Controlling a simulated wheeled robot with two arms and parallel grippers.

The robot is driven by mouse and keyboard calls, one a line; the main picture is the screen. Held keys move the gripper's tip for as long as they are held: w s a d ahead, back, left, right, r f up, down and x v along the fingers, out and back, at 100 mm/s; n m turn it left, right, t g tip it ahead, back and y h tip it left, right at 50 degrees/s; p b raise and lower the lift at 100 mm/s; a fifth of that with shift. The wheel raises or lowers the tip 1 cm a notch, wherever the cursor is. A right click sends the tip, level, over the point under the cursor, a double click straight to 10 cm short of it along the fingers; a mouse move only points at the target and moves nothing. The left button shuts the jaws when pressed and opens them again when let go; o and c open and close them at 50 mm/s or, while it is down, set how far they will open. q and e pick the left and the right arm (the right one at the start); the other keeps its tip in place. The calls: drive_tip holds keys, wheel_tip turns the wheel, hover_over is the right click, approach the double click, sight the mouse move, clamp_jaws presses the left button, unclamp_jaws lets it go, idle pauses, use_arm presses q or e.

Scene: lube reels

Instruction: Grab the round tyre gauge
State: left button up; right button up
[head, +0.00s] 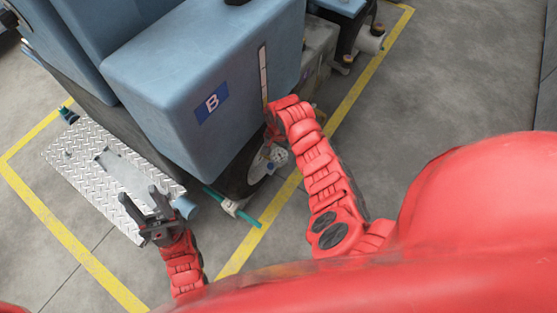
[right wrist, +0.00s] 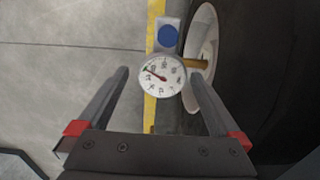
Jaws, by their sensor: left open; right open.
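The round tyre gauge (right wrist: 162,77) has a white dial with dark marks and a needle. In the right wrist view it shows between the fingers of my right gripper (right wrist: 159,78), which is open, with a gap on each side. A brass stem (right wrist: 196,64) runs from the gauge toward the wheel. A grey piece with a blue disc (right wrist: 168,37) is just above the dial. In the head view my right gripper is mostly hidden by its own arm, beside the blue tank. My left gripper (head: 144,202) is open and empty over the metal plate.
The blue tank (head: 185,75) marked B stands on a cart with a dark wheel (head: 236,172) close to my right gripper. A silver tread plate (head: 85,158) juts out at left. Yellow lines (head: 65,230) border the cart. Grey floor is clear at right.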

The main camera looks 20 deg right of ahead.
sight(279, 156)
drive_tip(key=f, duration=0.1)
drive_tip(key=f+b, duration=0.1)
drive_tip(key=f, duration=0.1)
drive_tip(key=f+b, duration=0.1)
drive_tip(key=shift+w+a+f, duration=0.1)
drive_tip(key=shift+w+f, duration=0.1)
drive_tip(key=shift+w, duration=0.1)
drive_tip(key=shift+f, duration=0.35)
clamp_jaws()
drive_tip(key=shift+r, duration=0.1)
